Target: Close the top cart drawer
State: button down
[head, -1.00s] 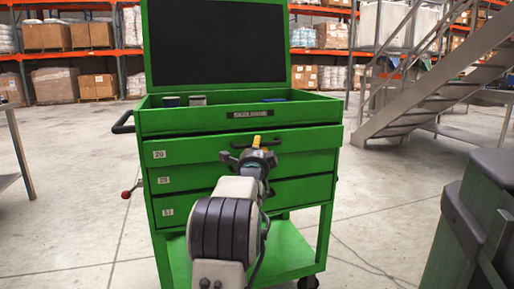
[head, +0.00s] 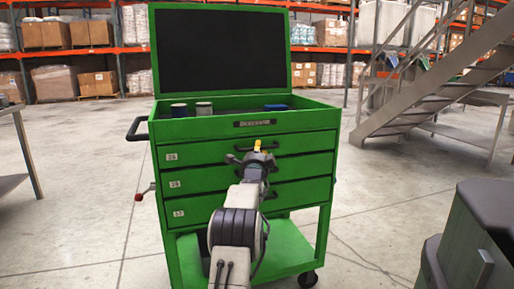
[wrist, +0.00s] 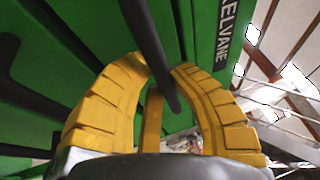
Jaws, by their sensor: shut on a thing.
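The green tool cart (head: 245,127) stands ahead with its lid up. The top drawer (head: 205,153), labelled 29, has a front that looks about level with the drawers below; I cannot tell whether a small gap is left. My gripper (head: 258,146) is at the middle of that drawer front. In the wrist view, the yellow fingers (wrist: 160,75) are shut around a dark bar handle (wrist: 150,40), which passes between them. My arm hides part of the drawer fronts below.
Cups (head: 190,109) and a blue item (head: 276,107) sit in the cart's top tray. A side handle (head: 138,129) juts out left. A dark bin (head: 475,235) stands near at right, a metal staircase (head: 430,90) behind it.

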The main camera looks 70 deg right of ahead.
jog(key=shift+w+d+r, duration=0.1)
jog(key=shift+w+r, duration=0.05)
jog(key=shift+r, duration=0.1)
jog(key=c, duration=1.1)
grip_release()
jog(key=shift+f, duration=0.2)
jog(key=shift+v, duration=6)
